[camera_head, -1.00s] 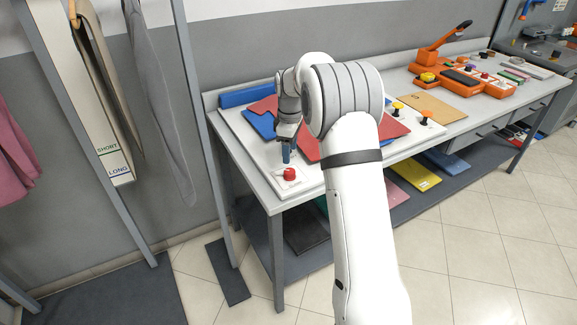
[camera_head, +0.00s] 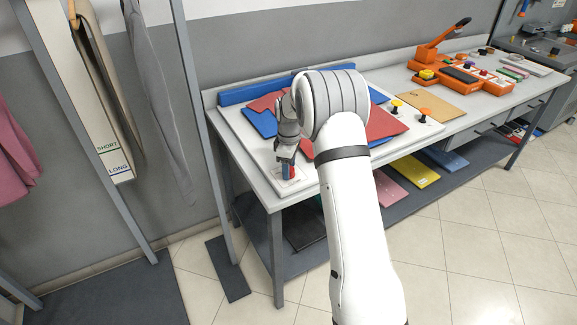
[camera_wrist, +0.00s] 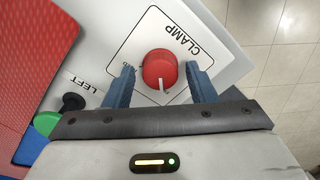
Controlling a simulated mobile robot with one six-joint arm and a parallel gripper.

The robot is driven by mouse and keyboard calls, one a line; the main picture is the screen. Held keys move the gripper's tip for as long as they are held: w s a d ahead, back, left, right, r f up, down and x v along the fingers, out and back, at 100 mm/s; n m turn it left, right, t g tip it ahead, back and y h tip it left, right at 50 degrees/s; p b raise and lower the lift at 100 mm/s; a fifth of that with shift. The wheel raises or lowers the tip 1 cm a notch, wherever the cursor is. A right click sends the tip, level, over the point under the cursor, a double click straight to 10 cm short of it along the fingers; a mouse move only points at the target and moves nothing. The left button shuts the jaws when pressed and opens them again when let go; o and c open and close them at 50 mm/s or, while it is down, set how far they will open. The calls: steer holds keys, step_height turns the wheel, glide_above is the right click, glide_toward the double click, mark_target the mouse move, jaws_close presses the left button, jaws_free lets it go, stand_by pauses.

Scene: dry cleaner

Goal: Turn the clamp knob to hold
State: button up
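The red clamp knob (camera_wrist: 160,68) sits on a white panel marked CLAMP in the wrist view. Its white pointer line points towards the bottom of that picture. The blue fingers of my gripper (camera_wrist: 160,77) are open, one on each side of the knob, with a visible gap on both sides. Small lettering beside the left finger is partly hidden and I cannot read it. In the head view my gripper (camera_head: 287,169) is pointed down at the panel's front left corner, and the red knob (camera_head: 292,172) shows partly behind a finger.
Red cloth (camera_head: 384,124) lies on the white board. An orange-capped knob (camera_head: 425,112) stands at the board's right. The orange press (camera_head: 455,75) is farther along the bench.

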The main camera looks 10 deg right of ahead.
steer(key=c, duration=0.8)
steer(key=shift+m, duration=0.4)
steer(key=m+b, duration=0.1)
steer(key=m, duration=0.3)
steer(key=shift+b, duration=0.35)
steer(key=m+b, duration=0.1)
steer(key=m, duration=0.8)
steer(key=shift+b, duration=0.3)
steer(key=shift+r+m, duration=0.1)
steer(key=shift+m, duration=1.9)
